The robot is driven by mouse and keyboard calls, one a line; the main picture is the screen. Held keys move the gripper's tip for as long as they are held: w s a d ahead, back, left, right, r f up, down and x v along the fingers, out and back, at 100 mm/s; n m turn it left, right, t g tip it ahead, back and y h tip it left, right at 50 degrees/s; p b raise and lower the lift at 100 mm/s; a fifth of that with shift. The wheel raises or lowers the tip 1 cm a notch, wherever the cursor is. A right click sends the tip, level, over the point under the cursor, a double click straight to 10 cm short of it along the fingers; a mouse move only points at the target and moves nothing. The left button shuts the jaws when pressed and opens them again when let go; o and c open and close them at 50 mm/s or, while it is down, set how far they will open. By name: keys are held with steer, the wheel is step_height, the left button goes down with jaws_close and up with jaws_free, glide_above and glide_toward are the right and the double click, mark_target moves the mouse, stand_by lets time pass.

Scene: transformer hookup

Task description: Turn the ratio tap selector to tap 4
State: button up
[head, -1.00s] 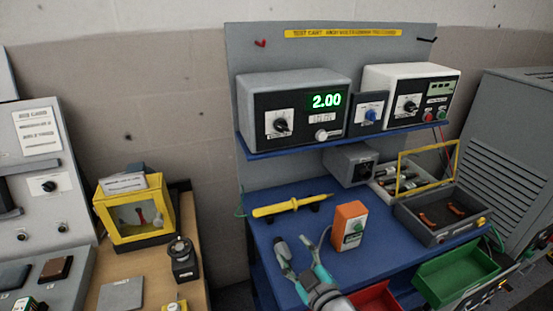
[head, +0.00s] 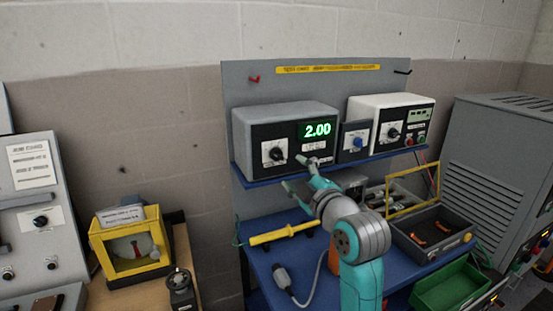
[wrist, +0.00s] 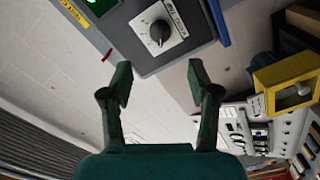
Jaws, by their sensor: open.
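A grey instrument box (head: 285,122) with a green display reading 2.00 stands on the blue shelf. A black selector knob (head: 275,153) on a white dial plate sits at the left of its front panel. I take this as the ratio tap selector; its marks are too small to read. In the wrist view, the knob (wrist: 160,32) is beyond the fingertips, roughly centred between them. My gripper (head: 297,173) is in front of the box, a little right of and below the knob. In the wrist view, my gripper (wrist: 160,75) has its fingers apart with nothing between them.
A small blue-knob unit (head: 354,140) and a white instrument (head: 390,122) stand to the right. Below the shelf are a yellow probe (head: 283,234) and an open case (head: 435,230). A yellow-framed box (head: 130,240) is at the left.

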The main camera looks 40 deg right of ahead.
mark_target(278, 157)
steer(key=x, duration=1)
steer(key=shift+w+f, duration=0.1)
steer(key=shift+w, duration=0.2)
steer(key=c, duration=1.2)
